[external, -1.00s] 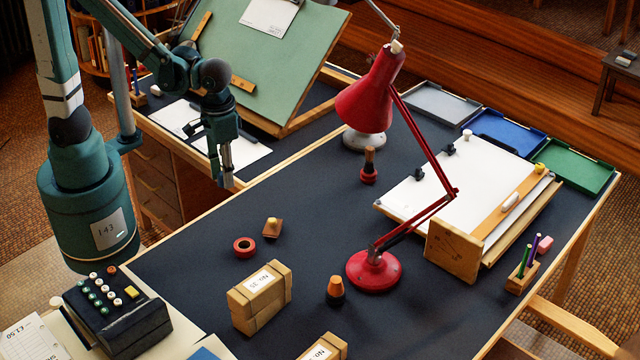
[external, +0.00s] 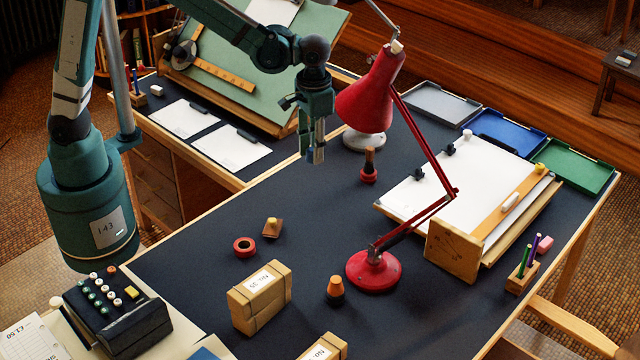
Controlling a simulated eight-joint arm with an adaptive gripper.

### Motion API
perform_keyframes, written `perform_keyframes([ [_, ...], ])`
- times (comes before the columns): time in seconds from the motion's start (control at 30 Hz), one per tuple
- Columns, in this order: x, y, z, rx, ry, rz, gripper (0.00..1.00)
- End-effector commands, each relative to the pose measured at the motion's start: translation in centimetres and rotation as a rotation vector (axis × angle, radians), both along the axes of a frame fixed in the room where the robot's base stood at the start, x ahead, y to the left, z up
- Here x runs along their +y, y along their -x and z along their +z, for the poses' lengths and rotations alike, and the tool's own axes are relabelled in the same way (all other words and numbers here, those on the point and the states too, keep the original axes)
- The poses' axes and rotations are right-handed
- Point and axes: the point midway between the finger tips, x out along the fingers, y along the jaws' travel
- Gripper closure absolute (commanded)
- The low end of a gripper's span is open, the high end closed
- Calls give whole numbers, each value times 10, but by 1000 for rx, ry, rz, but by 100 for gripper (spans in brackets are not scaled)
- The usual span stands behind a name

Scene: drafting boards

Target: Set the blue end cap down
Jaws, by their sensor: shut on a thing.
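My gripper (external: 315,157) hangs fingers down in the upper middle of the external view, left of the red lamp's shade. It is above the dark desk top (external: 240,205) near its back left edge, and clear of the surface. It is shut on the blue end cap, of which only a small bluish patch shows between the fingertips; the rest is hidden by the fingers.
A red lamp (external: 372,272) stands mid-desk, its shade close to my gripper's right. Grey (external: 440,106), blue (external: 545,135) and green (external: 590,180) trays line the back right. A red ring (external: 244,247) and tied boxes (external: 262,300) stand in front. The desk's left middle is mostly clear.

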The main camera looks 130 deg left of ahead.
Motion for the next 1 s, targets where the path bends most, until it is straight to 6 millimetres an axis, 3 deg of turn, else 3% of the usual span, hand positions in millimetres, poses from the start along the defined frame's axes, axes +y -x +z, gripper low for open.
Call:
perform_keyframes([
  [0.4,103,-29,-2,1,0,-10,88],
  [1.0,250,-42,-21,2,-1,-28,90],
])
